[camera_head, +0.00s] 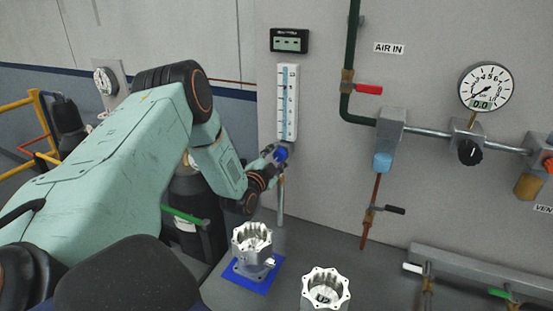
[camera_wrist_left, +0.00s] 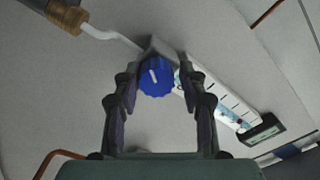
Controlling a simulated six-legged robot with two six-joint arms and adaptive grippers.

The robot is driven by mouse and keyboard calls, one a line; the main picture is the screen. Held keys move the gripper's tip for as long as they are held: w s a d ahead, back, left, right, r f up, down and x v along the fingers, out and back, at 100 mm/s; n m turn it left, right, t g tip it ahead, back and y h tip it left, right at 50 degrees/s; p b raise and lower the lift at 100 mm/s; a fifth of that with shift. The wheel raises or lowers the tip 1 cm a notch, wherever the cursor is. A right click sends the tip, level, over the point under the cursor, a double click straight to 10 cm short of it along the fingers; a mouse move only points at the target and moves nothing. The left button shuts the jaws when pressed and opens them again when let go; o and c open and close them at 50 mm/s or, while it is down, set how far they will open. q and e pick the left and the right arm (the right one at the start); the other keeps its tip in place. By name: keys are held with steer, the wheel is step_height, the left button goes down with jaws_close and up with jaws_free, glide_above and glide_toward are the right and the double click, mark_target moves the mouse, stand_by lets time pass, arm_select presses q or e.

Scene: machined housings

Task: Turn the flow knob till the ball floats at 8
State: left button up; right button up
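The flow meter (camera_head: 288,103) is a white upright panel with a blue-marked scale on the grey wall; it also shows slanted in the wrist view (camera_wrist_left: 232,108). The blue flow knob (camera_head: 281,154) is below the meter; the wrist view shows the ribbed knob (camera_wrist_left: 155,78) with a white pointer line. My left gripper (camera_head: 273,156) is at the knob, its fingers apart on either side of it. A gap shows at the right finger; contact at the left one is unclear. My right gripper is out of view.
A small display (camera_head: 289,40) is above the meter. To the right are a red-handled valve (camera_head: 367,89), a pressure gauge (camera_head: 486,87) reading 0.0 and a black knob (camera_head: 469,152). Machined housings (camera_head: 252,243) (camera_head: 326,290) stand below, one on a blue pad (camera_head: 251,279).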

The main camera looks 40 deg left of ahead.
arm_select(q)
steer(key=shift+o, duration=1.2)
steer(key=shift+f, duration=0.1)
steer(key=shift+s, duration=0.1)
steer(key=shift+s+f, duration=0.1)
steer(key=shift+s, duration=0.1)
steer(key=v, duration=1.1)
steer(key=shift+s+d, duration=0.15)
steer(key=shift+s, duration=0.05)
steer(key=shift+s, duration=0.1)
